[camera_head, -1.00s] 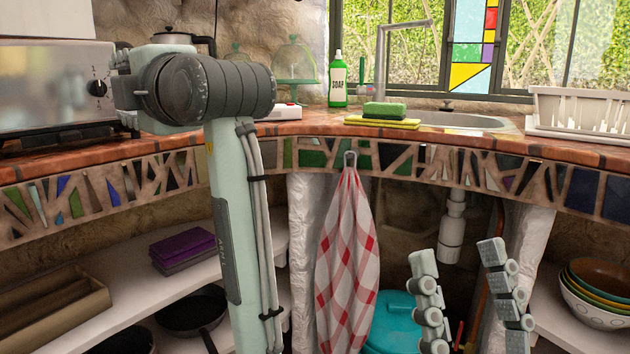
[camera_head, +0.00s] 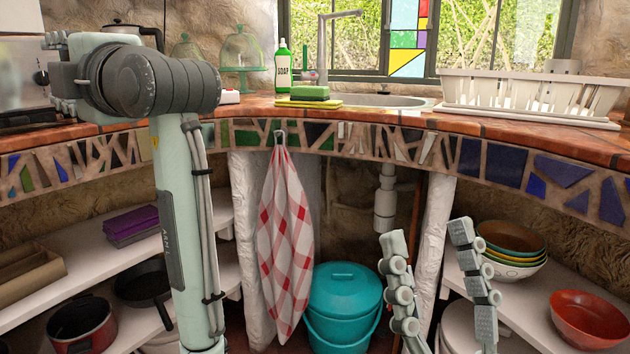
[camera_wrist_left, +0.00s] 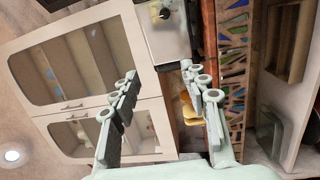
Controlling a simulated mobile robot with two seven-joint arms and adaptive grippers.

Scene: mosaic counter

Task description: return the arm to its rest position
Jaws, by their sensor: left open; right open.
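My right gripper (camera_head: 431,285) is at the lower right of the head view, pointing up, with its two fingers apart and nothing between them. It is in front of the open space under the counter.
The mosaic-edged counter (camera_head: 330,140) curves across, carrying a soap bottle (camera_head: 283,68), a sponge (camera_head: 309,93) and a dish rack (camera_head: 530,95). A checked towel (camera_head: 284,230) hangs below. A teal bin (camera_head: 344,298), stacked bowls (camera_head: 512,245) and a red bowl (camera_head: 590,318) are lower.

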